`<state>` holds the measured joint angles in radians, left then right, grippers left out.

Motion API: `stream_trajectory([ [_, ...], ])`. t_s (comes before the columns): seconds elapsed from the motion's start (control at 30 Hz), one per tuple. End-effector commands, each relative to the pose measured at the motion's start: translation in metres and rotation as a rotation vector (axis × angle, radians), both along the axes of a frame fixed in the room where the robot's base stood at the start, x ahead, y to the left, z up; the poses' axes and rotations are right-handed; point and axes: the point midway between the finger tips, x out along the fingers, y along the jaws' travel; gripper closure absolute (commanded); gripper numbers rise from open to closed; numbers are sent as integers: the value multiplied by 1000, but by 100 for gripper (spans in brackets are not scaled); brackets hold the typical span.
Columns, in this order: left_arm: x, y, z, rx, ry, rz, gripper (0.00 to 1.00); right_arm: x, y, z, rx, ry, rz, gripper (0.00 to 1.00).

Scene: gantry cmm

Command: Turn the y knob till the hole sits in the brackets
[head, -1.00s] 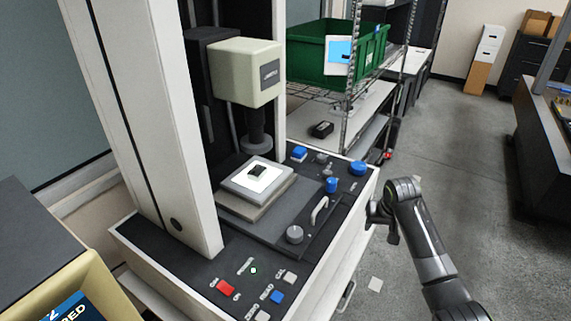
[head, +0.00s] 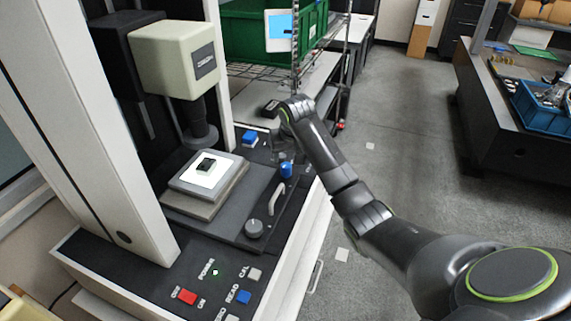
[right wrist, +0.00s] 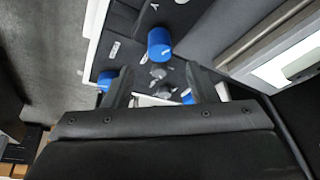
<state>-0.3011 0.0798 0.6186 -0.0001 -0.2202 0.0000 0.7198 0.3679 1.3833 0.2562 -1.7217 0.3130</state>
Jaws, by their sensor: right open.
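Several knobs stand on the dark control deck of the measuring machine; I cannot read which is marked Y. A blue knob (head: 286,170) shows at the right deck edge. A large blue knob (right wrist: 160,42) stands beyond the fingertips in the right wrist view, with other blue ones (right wrist: 105,80) lower down. A grey knob (head: 254,229) is nearer the front. My right gripper (head: 284,150) is over the deck's right rear, open and empty; its spread fingers also show in the wrist view (right wrist: 163,88). A small black part (head: 207,165) lies on the white plate (head: 190,181). Hole and brackets cannot be made out.
The probe head (head: 176,56) hangs above the plate. A curved handle (head: 276,198) stands beside the stage. A red switch (head: 186,297) and buttons are at the front. A wire shelf with a green bin (head: 250,42) is behind. The floor to the right is open.

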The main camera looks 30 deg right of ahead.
Motion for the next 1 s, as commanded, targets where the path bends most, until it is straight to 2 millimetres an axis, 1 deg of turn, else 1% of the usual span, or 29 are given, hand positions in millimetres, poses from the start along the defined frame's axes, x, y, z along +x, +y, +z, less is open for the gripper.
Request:
stream_trajectory([
  [0.1,0,0,5,0,-1,0,39,8,-2,-21,1,4,0,48],
  [0.2,1,0,7,0,-1,0,39,14,-3,-36,1,4,-1,48],
  [0.4,1,0,9,0,-2,0,39,23,-5,-58,0,1,1,48],
  [0.6,2,0,10,0,-3,0,39,27,-6,-68,0,0,1,48],
  [0.9,2,0,9,0,-4,0,39,28,-6,-69,-1,-1,1,48],
  [0.93,2,0,9,0,-4,0,39,28,-6,-69,-1,-1,1,49],
  [1.0,2,0,9,0,-4,0,39,28,-6,-69,-1,-1,1,58],
])
